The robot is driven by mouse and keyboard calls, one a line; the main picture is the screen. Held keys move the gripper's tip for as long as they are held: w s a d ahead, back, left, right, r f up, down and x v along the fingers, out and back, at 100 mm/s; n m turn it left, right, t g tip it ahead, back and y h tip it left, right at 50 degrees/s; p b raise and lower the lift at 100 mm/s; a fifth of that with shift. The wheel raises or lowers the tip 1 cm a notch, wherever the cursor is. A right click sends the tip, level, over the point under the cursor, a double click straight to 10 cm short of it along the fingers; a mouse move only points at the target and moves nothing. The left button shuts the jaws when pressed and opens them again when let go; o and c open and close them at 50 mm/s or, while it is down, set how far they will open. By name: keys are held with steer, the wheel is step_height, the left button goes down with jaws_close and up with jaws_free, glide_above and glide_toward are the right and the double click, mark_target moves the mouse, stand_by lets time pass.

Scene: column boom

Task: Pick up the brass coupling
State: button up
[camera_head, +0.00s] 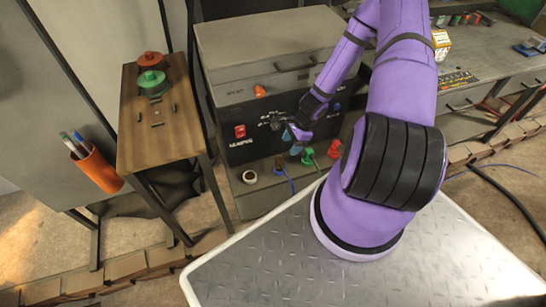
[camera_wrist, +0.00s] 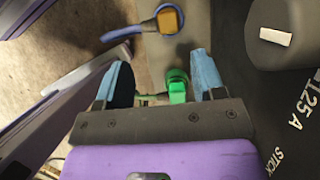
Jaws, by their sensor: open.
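A brass-coloured square block (camera_wrist: 170,20) sits at the end of a blue looped lead near the top of the wrist view. It looks like the brass coupling, though I cannot be sure. In the head view the blue lead (camera_head: 287,177) lies on the low shelf in front of the welder. My gripper (camera_wrist: 163,78) is open, with light blue fingers apart and nothing held. A green plug or clamp (camera_wrist: 177,88) shows between the fingers, beneath them. The block is beyond the fingertips. In the head view my gripper (camera_head: 293,135) is in front of the welder's dark face.
The welder (camera_head: 265,45) stands close behind my gripper; its dark face (camera_wrist: 295,100) is at the right in the wrist view. A red clamp (camera_head: 335,148) and a pale ring (camera_head: 249,177) lie on the shelf. A wooden stand (camera_head: 150,130) is at left, a workbench (camera_head: 470,65) at right.

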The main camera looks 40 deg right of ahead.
mark_target(280, 159)
steer(key=x, duration=0.5)
steer(key=shift+w+a+f, duration=0.1)
steer(key=shift+w+f, duration=0.15)
steer(key=shift+w, duration=0.15)
steer(key=shift+d+x, duration=0.1)
steer(key=shift+x, duration=1.2)
steer(key=shift+d+x, duration=0.15)
steer(key=shift+x, duration=1.2)
steer(key=shift+w, duration=0.15)
steer(key=c, duration=1.1)
steer(key=shift+o, duration=0.2)
